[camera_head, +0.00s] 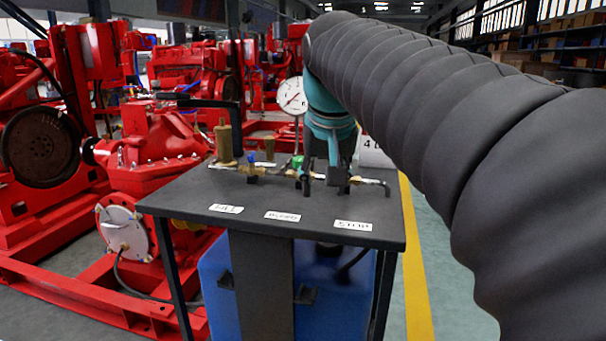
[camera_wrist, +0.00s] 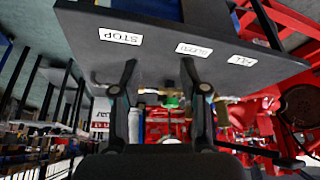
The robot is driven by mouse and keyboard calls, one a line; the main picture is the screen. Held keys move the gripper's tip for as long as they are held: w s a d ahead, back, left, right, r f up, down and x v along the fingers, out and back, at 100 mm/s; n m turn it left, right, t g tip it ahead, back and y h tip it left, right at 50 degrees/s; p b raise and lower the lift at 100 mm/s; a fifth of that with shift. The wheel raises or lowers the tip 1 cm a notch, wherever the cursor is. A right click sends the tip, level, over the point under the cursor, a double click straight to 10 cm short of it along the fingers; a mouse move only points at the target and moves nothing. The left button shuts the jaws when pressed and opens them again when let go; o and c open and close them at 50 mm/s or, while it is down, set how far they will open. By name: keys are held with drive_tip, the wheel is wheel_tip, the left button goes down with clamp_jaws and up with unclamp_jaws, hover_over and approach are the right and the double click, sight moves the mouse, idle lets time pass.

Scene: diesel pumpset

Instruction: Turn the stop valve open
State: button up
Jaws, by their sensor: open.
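A dark bench (camera_head: 270,228) carries a pipe line with small valves, and its front edge has FILL, BLEED and STOP labels. The STOP label (camera_head: 353,225) is at the right; it also shows in the wrist view (camera_wrist: 120,36). My gripper (camera_head: 325,187) is open over the right part of the pipe line, behind the STOP label. It hides most of the stop valve there; only a silver pipe end (camera_head: 370,181) shows to its right. In the wrist view my gripper (camera_wrist: 158,70) has its fingers apart with nothing clamped. A green valve handle (camera_wrist: 171,102) shows beyond, between them.
A blue-handled valve (camera_head: 251,159) and a brass fitting (camera_head: 223,140) stand at the left of the bench. A round gauge (camera_head: 291,96) rises behind it. Red pump machinery (camera_head: 150,145) is to the left. A yellow floor line (camera_head: 415,270) and open floor lie right.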

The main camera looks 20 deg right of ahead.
drive_tip(key=w+d+r+m+g+h+b, duration=0.15)
drive_tip(key=w+d+r+m, duration=0.25)
drive_tip(key=w+d+r, duration=0.4)
drive_tip(key=shift+t, duration=0.25)
drive_tip(key=b+x, duration=0.2)
drive_tip(key=x, duration=0.2)
drive_tip(key=b+x, duration=0.2)
drive_tip(key=x, duration=0.2)
drive_tip(key=a+b+x, duration=0.1)
drive_tip(key=b+x, duration=0.1)
drive_tip(key=x, duration=0.2)
drive_tip(key=shift+w+d+f, duration=0.1)
drive_tip(key=shift+w+f, duration=0.25)
drive_tip(key=shift+w, duration=0.1)
clamp_jaws()
